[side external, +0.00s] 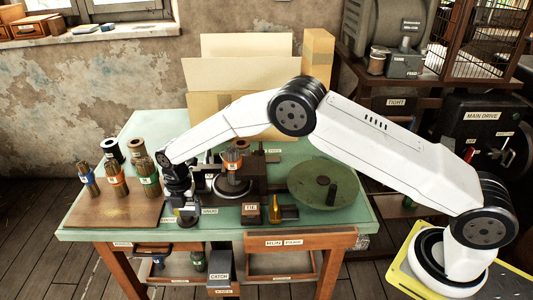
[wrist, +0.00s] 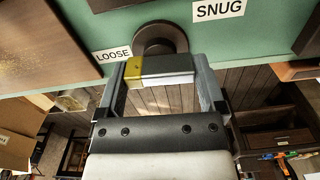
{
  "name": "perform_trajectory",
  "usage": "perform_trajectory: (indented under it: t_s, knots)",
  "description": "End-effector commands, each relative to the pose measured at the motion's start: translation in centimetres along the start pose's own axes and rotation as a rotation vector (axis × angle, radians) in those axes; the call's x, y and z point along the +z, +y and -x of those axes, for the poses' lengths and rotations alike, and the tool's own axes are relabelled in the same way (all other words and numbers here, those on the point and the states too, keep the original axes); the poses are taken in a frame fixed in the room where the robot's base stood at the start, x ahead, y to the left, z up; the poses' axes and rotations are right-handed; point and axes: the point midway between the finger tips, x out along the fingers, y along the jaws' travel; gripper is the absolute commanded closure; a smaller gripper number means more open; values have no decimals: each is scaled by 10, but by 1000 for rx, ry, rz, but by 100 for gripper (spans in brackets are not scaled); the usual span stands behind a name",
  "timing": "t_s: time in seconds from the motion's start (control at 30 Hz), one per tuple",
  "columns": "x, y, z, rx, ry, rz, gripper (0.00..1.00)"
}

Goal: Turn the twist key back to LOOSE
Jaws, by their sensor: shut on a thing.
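My gripper (wrist: 161,75) is shut on the key, a finger at each end. The LOOSE label (wrist: 113,54) is left of the boss, close to the yellow end. The SNUG label (wrist: 219,9) is up and right. In the side external view my gripper (side external: 182,208) is low at the bench's front edge; the key cannot be made out there.
The green bench (side external: 130,233) holds bundled sticks on a brown board (side external: 118,210) at left.

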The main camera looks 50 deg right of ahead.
Motion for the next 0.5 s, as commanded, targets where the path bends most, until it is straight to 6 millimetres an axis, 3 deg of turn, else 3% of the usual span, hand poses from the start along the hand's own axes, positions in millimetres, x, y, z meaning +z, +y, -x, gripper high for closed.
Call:
perform_trajectory:
  t_s: [0.5]
  knots:
    - [-1, 1, 1, 2, 0, 77, 71]
